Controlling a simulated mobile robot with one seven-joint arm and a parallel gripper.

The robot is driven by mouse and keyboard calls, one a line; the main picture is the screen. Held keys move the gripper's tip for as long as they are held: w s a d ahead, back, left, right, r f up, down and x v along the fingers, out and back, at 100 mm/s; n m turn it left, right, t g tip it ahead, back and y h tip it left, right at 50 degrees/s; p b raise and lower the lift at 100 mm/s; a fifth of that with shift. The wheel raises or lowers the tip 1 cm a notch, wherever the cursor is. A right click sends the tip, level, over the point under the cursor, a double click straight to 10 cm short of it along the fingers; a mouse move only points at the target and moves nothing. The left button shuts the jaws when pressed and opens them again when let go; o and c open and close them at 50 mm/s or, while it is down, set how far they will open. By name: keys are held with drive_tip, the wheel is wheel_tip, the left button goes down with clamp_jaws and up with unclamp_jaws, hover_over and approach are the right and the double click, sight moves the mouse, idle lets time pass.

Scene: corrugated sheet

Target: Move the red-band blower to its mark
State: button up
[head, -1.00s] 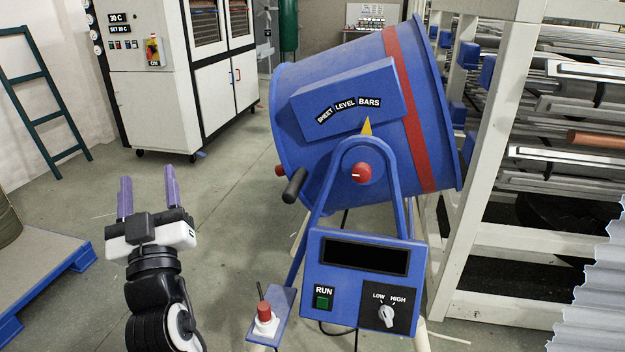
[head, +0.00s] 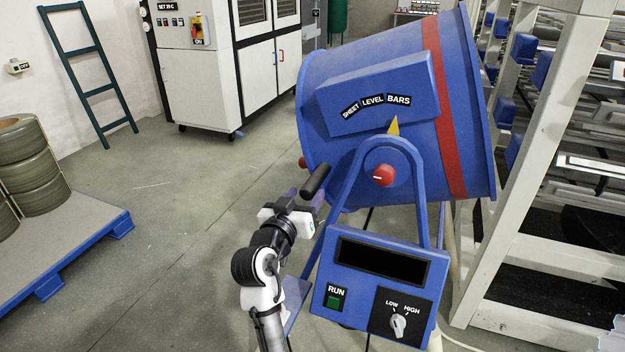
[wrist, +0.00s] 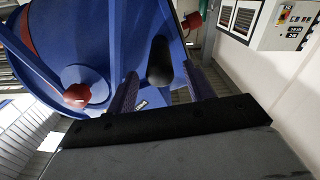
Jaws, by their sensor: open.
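The blue blower drum with a red band (head: 446,110) hangs tilted in a blue stand (head: 345,225). Its side plate carries the labels SHEET, LEVEL and BARS (head: 399,99). A yellow pointer (head: 394,127) stands below them, its tip under BARS. A black handle (head: 316,180) sticks out at the drum's lower left. In the wrist view, the handle (wrist: 160,62) shows between my two open purple fingers (wrist: 160,74), with visible gaps on both sides.
A red knob (head: 384,175) is on the stand's pivot. The control box has a green RUN button (head: 333,302) and a LOW/HIGH knob (head: 398,322). A white rack (head: 525,150) stands close on the right. A pallet (head: 90,245) with rolls is left; floor between is clear.

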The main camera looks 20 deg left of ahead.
sight(312, 185)
drive_tip(key=shift+w+d+p, duration=0.1)
drive_tip(key=shift+w+p, duration=0.45)
drive_tip(key=shift+w, duration=2.1)
clamp_jaws()
